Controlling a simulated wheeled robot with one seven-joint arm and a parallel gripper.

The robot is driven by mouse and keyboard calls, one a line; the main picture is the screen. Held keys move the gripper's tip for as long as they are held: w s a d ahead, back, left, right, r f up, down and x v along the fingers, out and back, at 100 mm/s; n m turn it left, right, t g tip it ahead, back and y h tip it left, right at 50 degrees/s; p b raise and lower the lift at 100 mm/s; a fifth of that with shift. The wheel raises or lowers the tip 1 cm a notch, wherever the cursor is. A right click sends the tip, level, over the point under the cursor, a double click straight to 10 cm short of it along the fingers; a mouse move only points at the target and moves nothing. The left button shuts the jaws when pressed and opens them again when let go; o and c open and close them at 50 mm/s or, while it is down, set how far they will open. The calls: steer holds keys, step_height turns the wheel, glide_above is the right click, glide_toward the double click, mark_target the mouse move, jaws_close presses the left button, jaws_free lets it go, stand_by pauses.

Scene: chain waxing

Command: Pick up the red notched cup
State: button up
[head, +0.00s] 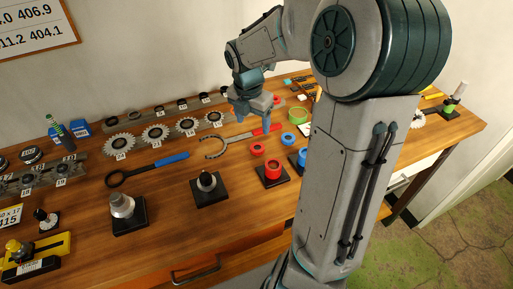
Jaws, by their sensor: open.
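Several small red pieces are in the head view. One red round piece (258,149) lies on the bench in front of my gripper. A taller red cup-like piece (272,169) stands on a black square base nearer the front edge. Another red piece (276,100) shows behind and to the right of the gripper. Notches are too small to make out, so I cannot tell which is the notched cup. My gripper (254,119) is open, pointing down above the bench behind the first two red pieces. It appears empty and apart from them.
A red-handled wrench tool (228,143) lies under the gripper. Posts on black bases (207,182) stand along the front. Sprockets (155,133) line the back. My arm hides part of the right side.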

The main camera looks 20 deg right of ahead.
glide_above(257, 147)
steer(key=a, duration=0.1)
steer(key=f, duration=0.6)
steer(key=shift+s+a+f, duration=0.1)
steer(key=shift+s+f, duration=0.15)
steer(key=shift+s, duration=0.1)
steer(key=shift+w+d+f+b, duration=0.1)
steer(key=shift+d+f+b, duration=0.1)
steer(key=shift+f, duration=0.65)
steer(key=shift+w+d+f+b, duration=0.1)
steer(key=shift+d+f, duration=0.1)
steer(key=shift+f, duration=0.7)
steer(key=shift+w+d+f+b, duration=0.1)
steer(key=shift+d+f, duration=0.1)
steer(key=shift+f, duration=0.65)
steer(key=c, duration=1.1)
